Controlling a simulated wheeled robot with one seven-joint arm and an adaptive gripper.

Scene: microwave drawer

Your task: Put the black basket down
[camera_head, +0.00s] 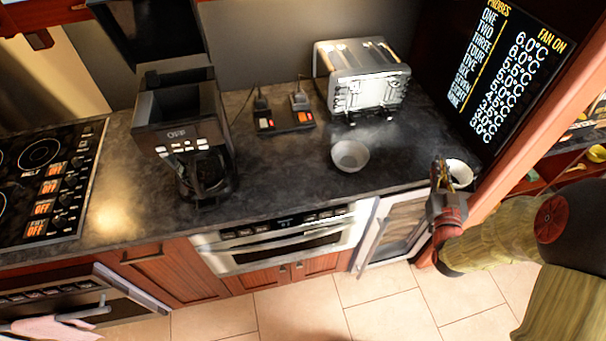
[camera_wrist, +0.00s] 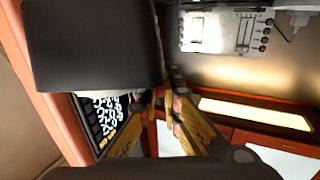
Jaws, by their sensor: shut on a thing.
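My gripper (camera_head: 441,188) is at the right end of the counter, shut on the black basket. In the wrist view, the basket is a large dark body (camera_wrist: 90,45) at upper left, by the yellow fingers of my gripper (camera_wrist: 163,98). In the head view, only a small cup-like shape with a pale inside (camera_head: 459,171) shows beside my gripper, above the counter's right end. The fingers hide part of it. Whether its underside touches the counter cannot be told.
A coffee maker (camera_head: 182,135) with its lid raised stands at left. A black display panel (camera_head: 515,75) and a reddish post (camera_head: 540,95) stand close right. Counter between bowl and gripper is clear.

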